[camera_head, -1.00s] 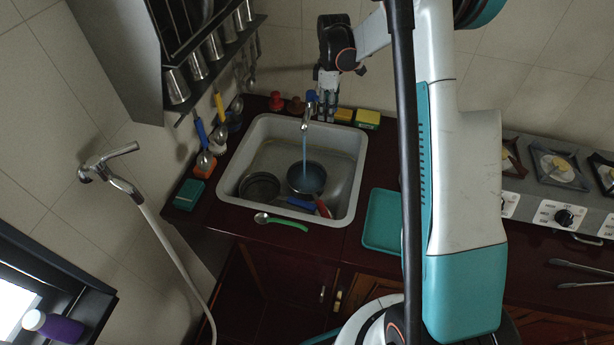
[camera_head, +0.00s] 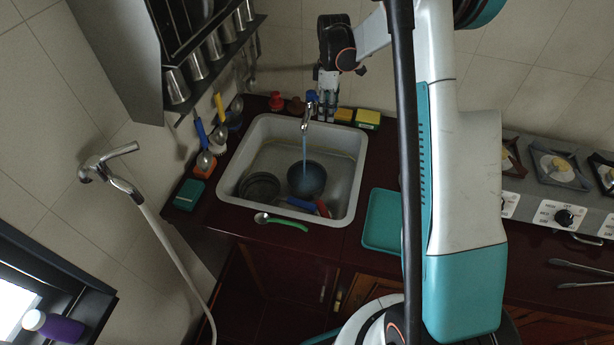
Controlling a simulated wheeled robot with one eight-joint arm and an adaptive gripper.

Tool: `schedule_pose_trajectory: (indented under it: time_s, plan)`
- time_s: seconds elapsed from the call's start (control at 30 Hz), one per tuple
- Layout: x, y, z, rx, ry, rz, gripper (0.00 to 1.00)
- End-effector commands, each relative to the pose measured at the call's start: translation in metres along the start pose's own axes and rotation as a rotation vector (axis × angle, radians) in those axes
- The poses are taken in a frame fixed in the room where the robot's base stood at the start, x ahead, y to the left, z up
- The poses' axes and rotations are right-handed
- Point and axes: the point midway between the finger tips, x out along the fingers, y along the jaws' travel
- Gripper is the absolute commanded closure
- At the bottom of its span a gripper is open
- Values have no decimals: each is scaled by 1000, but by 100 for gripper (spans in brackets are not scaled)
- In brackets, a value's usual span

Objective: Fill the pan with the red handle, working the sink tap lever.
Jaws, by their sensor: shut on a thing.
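The sink (camera_head: 352,165) is set in the dark red counter. The pan with the red handle (camera_head: 305,180) is in its basin, under the tap, with its red handle toward the front right. A stream of water runs from the tap (camera_head: 307,117) into this pan. A second dark pan (camera_head: 261,187) with a blue handle (camera_head: 300,204) lies to its left. My gripper (camera_head: 325,106) is at the tap behind the basin, shut on what appears to be the blue-tipped tap lever (camera_head: 312,96). The fingers partly hide that contact, and the exact water level is too small to read.
A spoon with a green handle (camera_head: 285,222) lies at the sink's front edge. A teal tray (camera_head: 382,220) is to its right. Sponges (camera_head: 367,118) and small red and brown items (camera_head: 276,101) stand behind the sink. A stove (camera_head: 560,170) is at right.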

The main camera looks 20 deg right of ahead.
Motion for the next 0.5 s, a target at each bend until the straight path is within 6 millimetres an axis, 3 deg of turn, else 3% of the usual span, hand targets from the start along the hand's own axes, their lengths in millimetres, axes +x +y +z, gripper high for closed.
schedule_pose_trajectory:
  time_s: [0.5]
  plan:
    - [0, 3, -1, -2, 1, -2, 70]
